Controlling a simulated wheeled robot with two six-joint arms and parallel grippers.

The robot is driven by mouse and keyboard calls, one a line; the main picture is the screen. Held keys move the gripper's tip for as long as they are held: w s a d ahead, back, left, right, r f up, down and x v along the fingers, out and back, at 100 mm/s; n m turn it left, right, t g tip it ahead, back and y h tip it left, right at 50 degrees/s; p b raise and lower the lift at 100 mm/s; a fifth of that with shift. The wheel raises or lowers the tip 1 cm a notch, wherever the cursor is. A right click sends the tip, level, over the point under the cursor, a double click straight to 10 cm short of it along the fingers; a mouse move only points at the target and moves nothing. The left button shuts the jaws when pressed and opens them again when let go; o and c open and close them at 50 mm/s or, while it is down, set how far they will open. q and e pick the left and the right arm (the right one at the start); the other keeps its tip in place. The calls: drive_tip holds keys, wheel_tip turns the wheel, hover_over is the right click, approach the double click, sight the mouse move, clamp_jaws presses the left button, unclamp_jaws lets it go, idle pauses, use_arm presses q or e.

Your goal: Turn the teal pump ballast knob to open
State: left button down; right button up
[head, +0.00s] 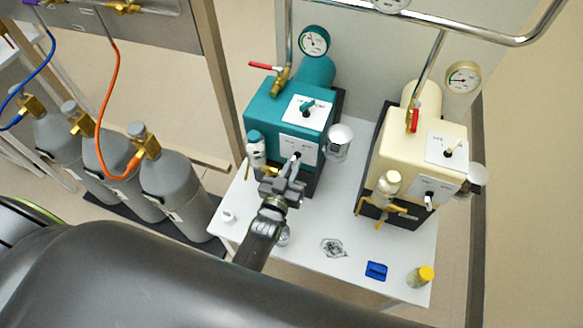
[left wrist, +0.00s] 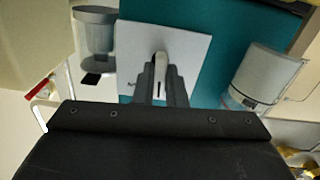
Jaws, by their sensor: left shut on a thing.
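The teal pump (head: 262,117) stands on a white table. My left gripper (head: 292,174) is at this front plate. In the left wrist view its fingers (left wrist: 160,82) are shut on the light knob, one on each side. The fingers hide part of the knob. My right gripper is not in view.
A cream pump (head: 410,125) stands to the right. The white table (head: 300,258) holds a blue item (head: 376,271) and a yellow-capped vial (head: 420,277). Grey gas cylinders (head: 180,190) stand at left. A glass-like trap (head: 257,150) and a silver cylinder (head: 339,142) flank the front plate.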

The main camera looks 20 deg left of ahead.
use_arm(q)
drive_tip(key=shift+w+r+m, duration=0.1)
drive_tip(key=shift+m, duration=0.3)
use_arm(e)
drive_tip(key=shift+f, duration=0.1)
use_arm(q)
drive_tip(key=c, duration=1.5)
unclamp_jaws()
